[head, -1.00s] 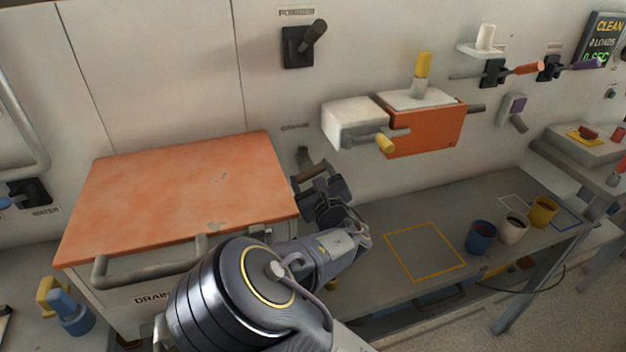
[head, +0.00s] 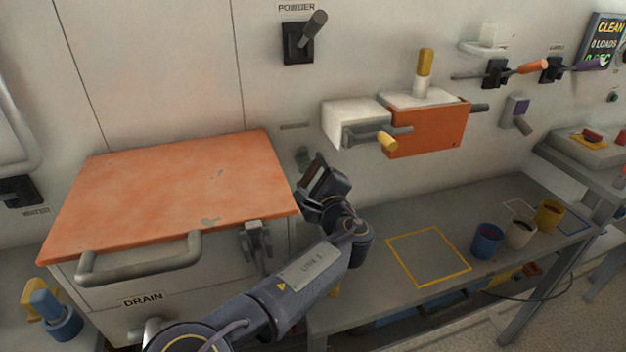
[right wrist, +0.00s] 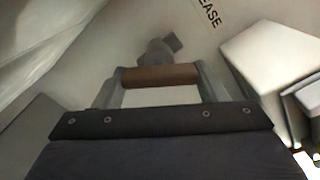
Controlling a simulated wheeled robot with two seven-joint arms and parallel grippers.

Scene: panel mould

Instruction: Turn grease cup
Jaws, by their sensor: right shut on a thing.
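The grease cup (head: 303,157) is a small dark grey fitting on the wall, right of the orange-topped box. In the right wrist view the grey fitting (right wrist: 158,52) stands just beyond the fingers, near a label reading "EASE". My right gripper (head: 318,180) is right in front of and below it. It is shut on a brown bar (right wrist: 160,76), which spans between its two grey fingers. I cannot tell whether this bar is part of the grease cup. The gripper hides part of the wall below the fitting. My left gripper is not in view.
The orange-topped drain box (head: 170,190) with a grey handle stands close on the left. An orange and white unit (head: 425,128) with levers juts from the wall on the right. The bench (head: 365,225) below has a bare yellow-outlined square and several cups at right.

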